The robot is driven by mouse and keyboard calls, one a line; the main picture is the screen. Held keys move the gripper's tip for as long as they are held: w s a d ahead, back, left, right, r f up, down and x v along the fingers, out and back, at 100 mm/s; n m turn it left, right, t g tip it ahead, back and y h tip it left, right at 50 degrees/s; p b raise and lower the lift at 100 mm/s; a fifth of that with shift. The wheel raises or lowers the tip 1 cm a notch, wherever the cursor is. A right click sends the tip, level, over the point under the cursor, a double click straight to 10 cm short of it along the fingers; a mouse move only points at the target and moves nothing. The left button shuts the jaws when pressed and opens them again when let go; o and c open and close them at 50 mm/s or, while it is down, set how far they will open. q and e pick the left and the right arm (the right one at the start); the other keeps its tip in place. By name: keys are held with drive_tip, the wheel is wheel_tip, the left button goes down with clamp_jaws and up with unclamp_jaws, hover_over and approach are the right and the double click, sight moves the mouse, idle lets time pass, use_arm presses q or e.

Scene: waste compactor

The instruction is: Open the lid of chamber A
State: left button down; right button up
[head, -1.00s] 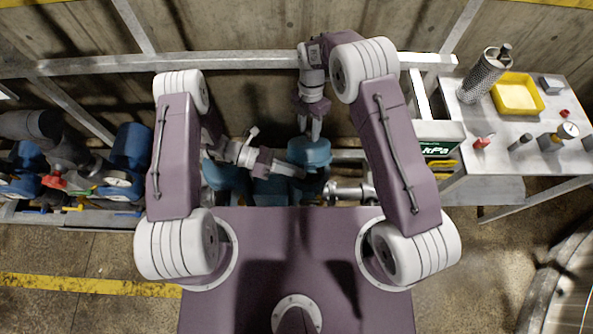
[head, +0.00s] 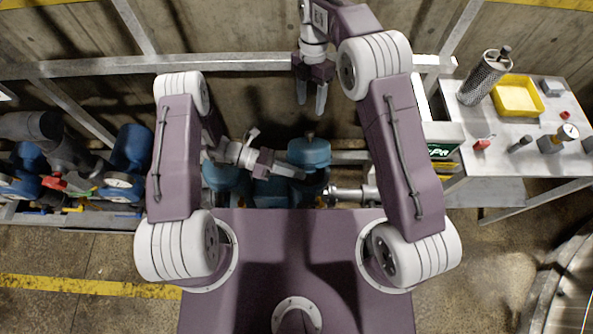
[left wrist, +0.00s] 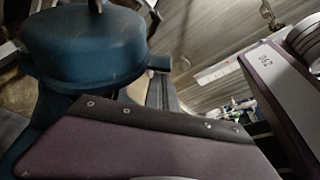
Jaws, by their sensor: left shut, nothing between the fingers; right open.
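A round blue lid (head: 309,153) with a dark knob (head: 310,136) on top sits level on a blue chamber in front of my body. I see no letter on it, so I cannot tell whether it is chamber A. The lid also fills the upper left of the left wrist view (left wrist: 85,45). My left gripper (head: 302,173) is shut and empty, its tips beside the lid's lower left edge; I cannot tell whether they touch it. My right gripper (head: 310,99) is open and empty, behind and apart from the knob.
Another blue housing (head: 226,176) stands left of the lid, partly under my left arm. A grey rail (head: 230,63) crosses behind. At right, a metal table (head: 500,140) holds a yellow tray (head: 518,95) and a perforated cylinder (head: 484,77). Blue valves and pipes (head: 130,150) stand at left.

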drive_tip(key=shift+r, duration=0.2)
drive_tip(key=s+d+f+m+t, duration=0.1)
drive_tip(key=s+d+f+m, duration=0.15)
drive_tip(key=m, duration=0.65)
drive_tip(key=s+d+f+m+t, duration=0.1)
drive_tip(key=f+m, duration=0.2)
drive_tip(key=m, duration=0.5)
drive_tip(key=s+d+r+m+t, duration=0.1)
drive_tip(key=s+d+r+m, duration=0.1)
drive_tip(key=s+d+m, duration=0.3)
drive_tip(key=s+d+r+m+t, duration=0.1)
drive_tip(key=s+d+r+m, duration=0.2)
drive_tip(key=s, duration=0.7)
drive_tip(key=shift+s+d+r+m, duration=0.15)
drive_tip(key=shift+s+d+m, duration=0.05)
drive_tip(key=shift+d+m, duration=1)
